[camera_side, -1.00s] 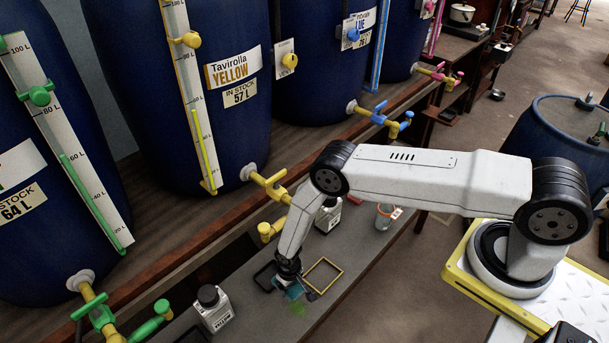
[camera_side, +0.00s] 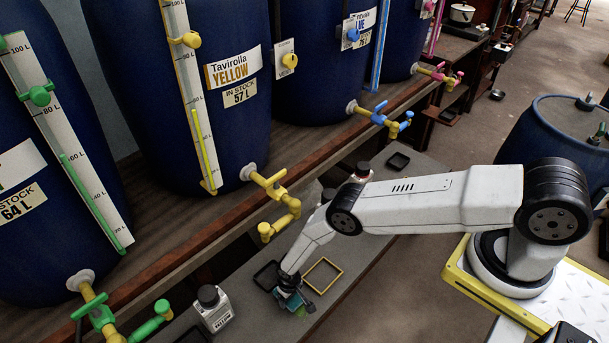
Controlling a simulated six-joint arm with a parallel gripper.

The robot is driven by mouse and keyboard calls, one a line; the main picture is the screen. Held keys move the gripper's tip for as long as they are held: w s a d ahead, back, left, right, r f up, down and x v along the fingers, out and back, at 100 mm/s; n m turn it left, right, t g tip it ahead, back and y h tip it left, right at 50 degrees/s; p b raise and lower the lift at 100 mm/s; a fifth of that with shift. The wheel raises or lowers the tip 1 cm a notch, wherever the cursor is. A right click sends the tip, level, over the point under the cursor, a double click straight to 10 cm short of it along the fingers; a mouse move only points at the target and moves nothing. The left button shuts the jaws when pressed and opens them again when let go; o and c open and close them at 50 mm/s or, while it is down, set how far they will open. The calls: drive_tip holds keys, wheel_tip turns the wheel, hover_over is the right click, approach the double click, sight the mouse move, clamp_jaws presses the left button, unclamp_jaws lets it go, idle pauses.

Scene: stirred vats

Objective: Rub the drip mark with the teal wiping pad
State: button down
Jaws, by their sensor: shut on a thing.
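The drip mark (camera_side: 301,312) is a small green smear on the grey bench top, mostly hidden behind my gripper and the pad. My gripper (camera_side: 291,301) points down over the bench and is shut on the teal wiping pad (camera_side: 284,297). Only small parts of the pad show around the jaws. The pad is low, at or just above the bench, and overlaps the mark in this view. I cannot tell whether it touches the bench.
A yellow square frame (camera_side: 323,275) and a black tray (camera_side: 264,276) lie close to my gripper. A white bottle with a black cap (camera_side: 213,310) stands to the left. The yellow tap (camera_side: 275,190) overhangs behind. A small black tray (camera_side: 398,161) lies farther back.

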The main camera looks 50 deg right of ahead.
sight(311, 318)
drive_tip(key=shift+s+f, duration=0.4)
drive_tip(key=shift+s, duration=3.8)
drive_tip(key=shift+w, duration=4.2)
drive_tip(key=shift+s+r, duration=0.1)
drive_tip(key=shift+r, duration=4.05)
drive_tip(key=shift+d, duration=0.1)
